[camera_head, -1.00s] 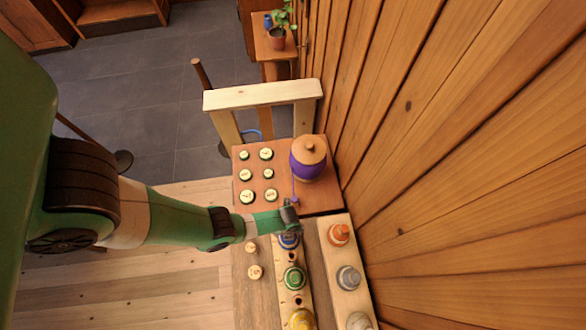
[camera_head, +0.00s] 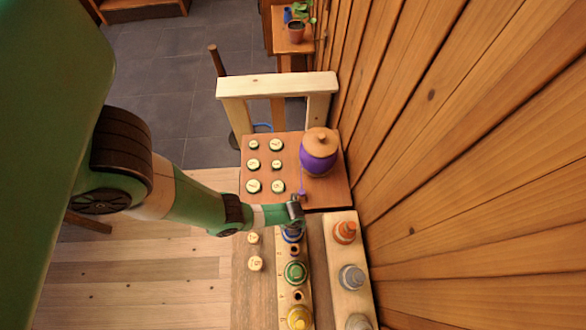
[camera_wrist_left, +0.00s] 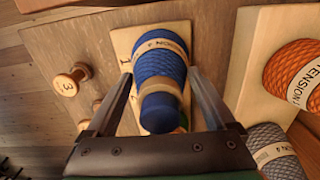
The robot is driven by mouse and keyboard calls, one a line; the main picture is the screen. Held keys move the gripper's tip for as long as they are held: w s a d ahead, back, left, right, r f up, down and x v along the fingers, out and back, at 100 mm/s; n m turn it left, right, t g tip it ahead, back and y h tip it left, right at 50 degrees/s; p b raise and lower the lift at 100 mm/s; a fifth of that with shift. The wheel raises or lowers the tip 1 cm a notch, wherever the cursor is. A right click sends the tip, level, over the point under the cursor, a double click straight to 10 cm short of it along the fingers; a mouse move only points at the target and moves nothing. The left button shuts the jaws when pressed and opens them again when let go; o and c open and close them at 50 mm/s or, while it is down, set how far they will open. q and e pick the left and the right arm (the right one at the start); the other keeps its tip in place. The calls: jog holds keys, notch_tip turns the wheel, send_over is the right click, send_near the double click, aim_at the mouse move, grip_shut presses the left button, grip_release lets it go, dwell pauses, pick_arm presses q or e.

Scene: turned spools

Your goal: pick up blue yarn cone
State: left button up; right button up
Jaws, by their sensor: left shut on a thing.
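The blue yarn cone (camera_wrist_left: 160,75) has a pale paper band and stands on a light wooden board (camera_wrist_left: 122,42) in the left wrist view. My left gripper (camera_wrist_left: 160,92) has a finger on each side of the cone and is shut on it. In the head view my left gripper (camera_head: 295,212) is above the cone, and only part of the blue cone (camera_head: 292,235) shows below it. My right gripper is in neither current view.
Green (camera_head: 295,272) and yellow (camera_head: 299,317) cones stand on the same board. Orange (camera_head: 345,232) and grey (camera_head: 351,276) cones stand on a board to the right. A purple jar (camera_head: 318,155) and several small round pieces are behind. A plank wall (camera_head: 470,170) borders the right.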

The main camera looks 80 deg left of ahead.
pick_arm(q)
grip_shut()
jog(key=shift+r, duration=0.15)
